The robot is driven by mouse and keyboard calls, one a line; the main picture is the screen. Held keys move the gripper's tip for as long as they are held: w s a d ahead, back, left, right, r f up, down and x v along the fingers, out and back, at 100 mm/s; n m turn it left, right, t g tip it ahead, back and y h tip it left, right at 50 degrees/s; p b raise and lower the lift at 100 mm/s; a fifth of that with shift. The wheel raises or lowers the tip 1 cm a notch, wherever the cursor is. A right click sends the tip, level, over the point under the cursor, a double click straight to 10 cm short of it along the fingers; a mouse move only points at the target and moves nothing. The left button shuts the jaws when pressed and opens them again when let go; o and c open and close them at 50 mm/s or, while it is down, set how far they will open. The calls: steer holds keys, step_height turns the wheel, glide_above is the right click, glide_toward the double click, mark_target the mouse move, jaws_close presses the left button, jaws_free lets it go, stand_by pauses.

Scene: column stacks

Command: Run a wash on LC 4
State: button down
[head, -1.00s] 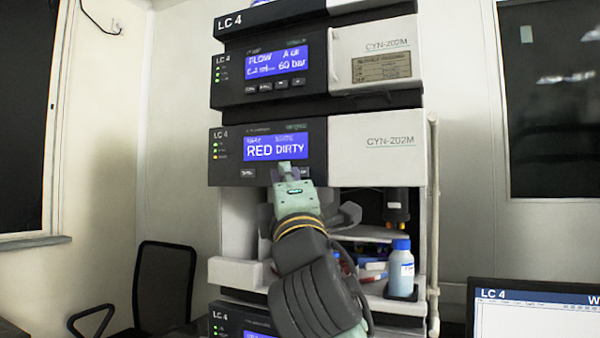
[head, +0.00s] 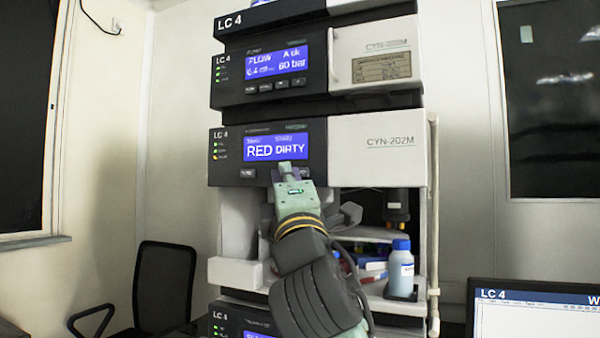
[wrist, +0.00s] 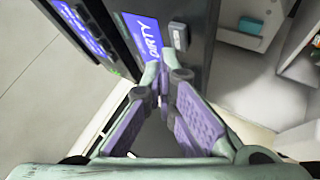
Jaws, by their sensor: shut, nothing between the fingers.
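The LC 4 column stack has a middle module (head: 226,160) whose blue screen (head: 277,147) reads RED and DIRTY. A row of small buttons sits under that screen; a left button (head: 247,173) shows, and the right end of the row is partly hidden by my gripper. My gripper (head: 286,166) is shut and empty, with its tips at the lower right part of the screen. In the wrist view, its purple-padded fingers (wrist: 162,85) meet close to the panel, beside the screen (wrist: 146,45) and a grey button (wrist: 178,36). Contact cannot be told.
The upper module's screen (head: 275,62) shows flow and 60 bar. A blue-capped bottle (head: 401,270) stands on the shelf below, right of my arm. A monitor (head: 535,308) labelled LC 4 is at lower right, a black chair (head: 163,285) at lower left.

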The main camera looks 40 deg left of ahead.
steer(key=shift+w+a, duration=0.1)
steer(key=shift+w, duration=0.2)
steer(key=shift+w+a, duration=0.1)
steer(key=shift+w, duration=0.35)
stand_by(0.6)
steer(key=shift+s, duration=0.1)
steer(key=shift+s+d, duration=0.2)
steer(key=shift+s, duration=0.55)
steer(key=shift+s+d, duration=0.2)
steer(key=shift+s, duration=0.6)
steer(key=shift+s+d, duration=0.2)
steer(key=shift+s, duration=0.65)
steer(key=shift+s+d, duration=0.2)
steer(key=shift+s, duration=0.6)
